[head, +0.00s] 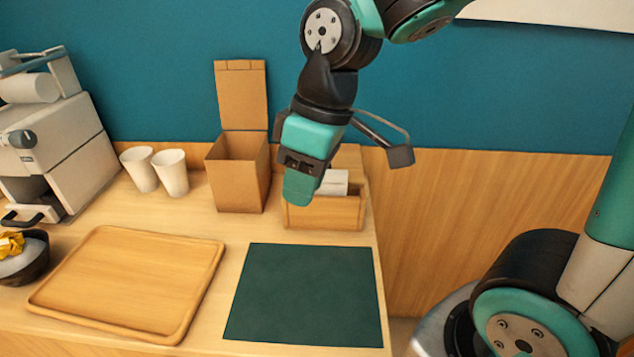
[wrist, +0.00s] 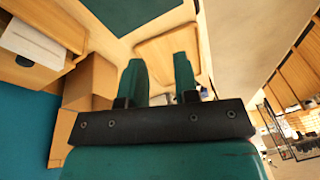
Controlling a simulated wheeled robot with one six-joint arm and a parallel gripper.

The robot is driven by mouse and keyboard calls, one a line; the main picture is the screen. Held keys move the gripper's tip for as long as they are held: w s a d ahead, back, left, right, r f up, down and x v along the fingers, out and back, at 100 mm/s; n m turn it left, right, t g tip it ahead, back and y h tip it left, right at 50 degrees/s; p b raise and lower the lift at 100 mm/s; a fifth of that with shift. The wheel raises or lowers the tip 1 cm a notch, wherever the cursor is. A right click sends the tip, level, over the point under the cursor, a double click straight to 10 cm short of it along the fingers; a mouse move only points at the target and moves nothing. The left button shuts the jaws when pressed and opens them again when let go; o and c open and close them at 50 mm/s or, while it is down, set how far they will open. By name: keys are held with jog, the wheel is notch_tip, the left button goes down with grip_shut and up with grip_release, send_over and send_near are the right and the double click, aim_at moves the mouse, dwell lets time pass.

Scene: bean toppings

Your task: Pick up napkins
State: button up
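White napkins (head: 334,182) sit in a light wooden box (head: 325,215) at the back right of the counter. In the wrist view the napkins (wrist: 34,44) and the wooden box (wrist: 65,28) are at the upper left. My gripper (head: 299,190) hangs in front of the box in the head view and partly covers it and the napkins. In the wrist view my gripper's (wrist: 159,75) two green fingers stand apart with nothing between them. The napkins lie off to the left of the fingers there.
An open cardboard box (head: 238,172) stands just left of the napkin box. A dark green mat (head: 306,295) and a wooden tray (head: 130,280) lie in front. Two white cups (head: 140,168), a coffee machine (head: 60,140) and a dark bowl (head: 32,262) are further left.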

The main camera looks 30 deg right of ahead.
jog(key=w+d+r+n+h+p, duration=0.15)
jog(key=w+d+r+p, duration=0.25)
jog(key=w+d, duration=0.45)
jog(key=n+h+p, duration=0.2)
jog(key=p, duration=0.4)
send_over(328, 172)
jog(key=shift+m+g+y, duration=0.25)
jog(key=shift+g, duration=0.05)
notch_tip(328, 172, down, 12)
jog(key=shift+f, duration=0.1)
jog(key=shift+w+a+f+p, duration=0.15)
jog(key=shift+f+p, duration=0.65)
jog(key=shift+f, duration=0.8)
jog(key=shift+w+a+f+p, duration=0.15)
jog(key=shift+f+p, duration=0.6)
jog(key=shift+f, duration=0.8)
grip_shut()
